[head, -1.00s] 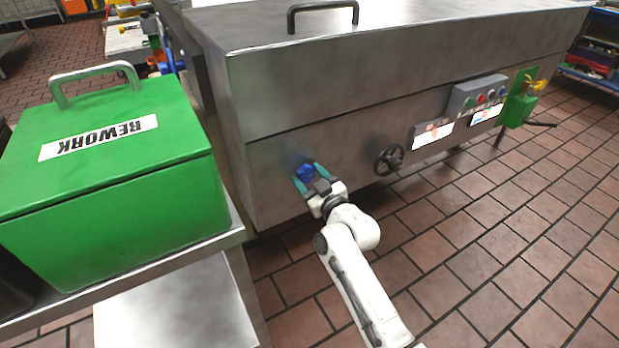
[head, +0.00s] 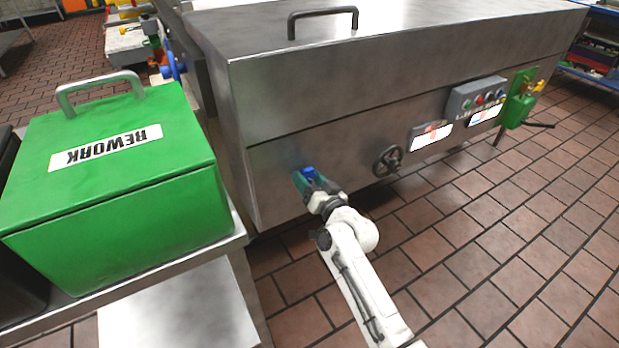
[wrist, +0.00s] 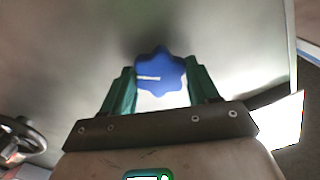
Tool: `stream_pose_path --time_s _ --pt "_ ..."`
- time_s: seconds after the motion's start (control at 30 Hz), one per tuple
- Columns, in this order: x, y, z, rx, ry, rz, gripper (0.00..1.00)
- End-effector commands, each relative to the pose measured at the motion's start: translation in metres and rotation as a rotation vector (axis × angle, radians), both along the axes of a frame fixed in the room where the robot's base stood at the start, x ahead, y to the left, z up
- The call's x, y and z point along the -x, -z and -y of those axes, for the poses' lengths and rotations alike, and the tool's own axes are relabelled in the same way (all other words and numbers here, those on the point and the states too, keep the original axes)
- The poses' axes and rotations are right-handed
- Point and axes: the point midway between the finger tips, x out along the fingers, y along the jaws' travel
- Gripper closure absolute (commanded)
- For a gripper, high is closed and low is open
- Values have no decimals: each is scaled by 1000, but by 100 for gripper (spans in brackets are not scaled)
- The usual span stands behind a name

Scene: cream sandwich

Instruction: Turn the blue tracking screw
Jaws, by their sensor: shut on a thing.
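The blue tracking screw (wrist: 158,77) is a lobed blue knob with a white line on its face, on the front panel of the steel machine (head: 340,140). In the head view the screw (head: 310,173) shows just above the fingertips. My gripper (head: 309,180) reaches up to it from below. In the wrist view the green fingers of my gripper (wrist: 161,88) stand on both sides of the screw, shut on it. The white line lies nearly level, pointing left from near the middle. The screw's shaft is hidden.
A black handwheel (head: 388,160) is on the panel to the right, with a grey button box (head: 474,97) farther right. A green REWORK bin (head: 115,215) stands on a steel table at left. Tiled floor (head: 500,230) is open at right.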

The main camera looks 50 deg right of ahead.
Motion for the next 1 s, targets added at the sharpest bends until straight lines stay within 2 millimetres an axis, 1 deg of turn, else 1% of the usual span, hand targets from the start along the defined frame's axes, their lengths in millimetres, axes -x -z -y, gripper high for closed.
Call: stream_pose_path --time_s 1.0 --pt "1 0 1 -928 1 265 71"
